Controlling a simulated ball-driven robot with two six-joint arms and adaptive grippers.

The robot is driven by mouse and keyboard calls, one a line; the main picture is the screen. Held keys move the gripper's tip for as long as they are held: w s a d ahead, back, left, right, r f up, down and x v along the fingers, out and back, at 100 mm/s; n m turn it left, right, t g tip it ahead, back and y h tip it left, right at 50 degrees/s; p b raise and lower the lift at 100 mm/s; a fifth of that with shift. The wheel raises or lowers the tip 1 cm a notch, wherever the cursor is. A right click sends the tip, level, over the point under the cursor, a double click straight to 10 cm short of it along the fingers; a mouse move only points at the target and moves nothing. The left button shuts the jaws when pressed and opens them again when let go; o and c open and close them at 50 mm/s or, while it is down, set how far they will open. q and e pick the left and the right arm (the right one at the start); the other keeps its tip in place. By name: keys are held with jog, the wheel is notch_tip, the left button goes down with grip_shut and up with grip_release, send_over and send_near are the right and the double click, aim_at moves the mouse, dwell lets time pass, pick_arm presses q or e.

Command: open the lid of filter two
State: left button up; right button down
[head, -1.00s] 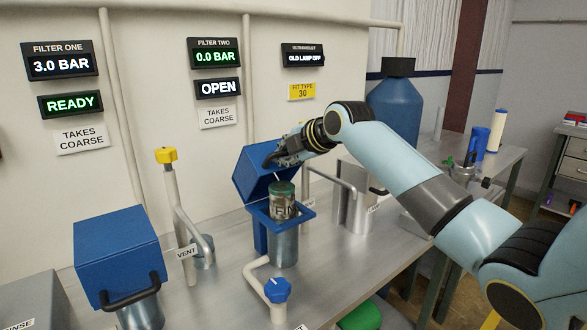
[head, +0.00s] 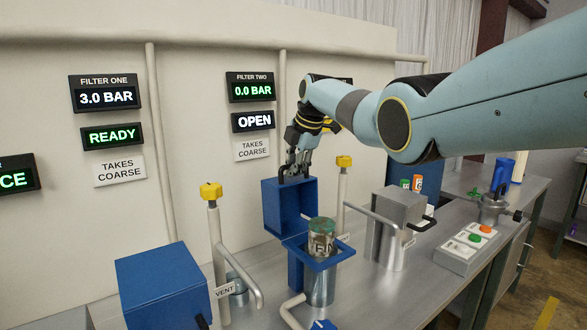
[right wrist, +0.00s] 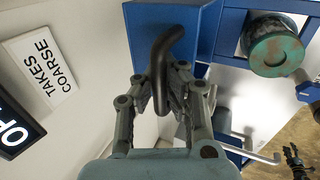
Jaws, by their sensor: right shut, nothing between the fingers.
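The blue lid of filter two (head: 290,205) stands swung up behind its square blue collar (head: 326,262), inner side facing out. A greenish cartridge (head: 321,232) sits upright in the filter's metal housing (head: 320,290). My right gripper (head: 296,170) is shut at the lid's upper edge. In the right wrist view the lid's dark handle (right wrist: 165,52) lies at the fingertips (right wrist: 172,95), with nothing gripped. A small dark gripper (right wrist: 295,160), apparently my left, shows low at the right there; its jaws are too small to judge.
The filter two displays (head: 251,122) read 0.0 BAR and OPEN. Filter one's blue lid (head: 165,285) is down at the left. Yellow-topped vent pipes (head: 211,192) stand on both sides of filter two. A grey-lidded vessel (head: 402,210) and a button box (head: 468,247) are to the right.

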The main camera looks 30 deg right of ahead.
pick_arm(q)
jog(key=shift+w+a+r, duration=0.1)
jog(key=shift+w+a, duration=0.3)
jog(key=shift+a, duration=0.05)
pick_arm(e)
jog(key=shift+w+d+r, duration=0.1)
jog(key=shift+w+r, duration=0.3)
jog(key=shift+w, duration=0.2)
pick_arm(q)
jog(key=shift+s, duration=0.2)
pick_arm(e)
jog(key=c, duration=1.5)
grip_release()
jog(key=shift+s, duration=0.15)
jog(key=shift+o, duration=0.8)
jog(key=shift+f, duration=0.2)
pick_arm(q)
jog(key=shift+a, duration=0.1)
pick_arm(e)
jog(key=v, duration=1.2)
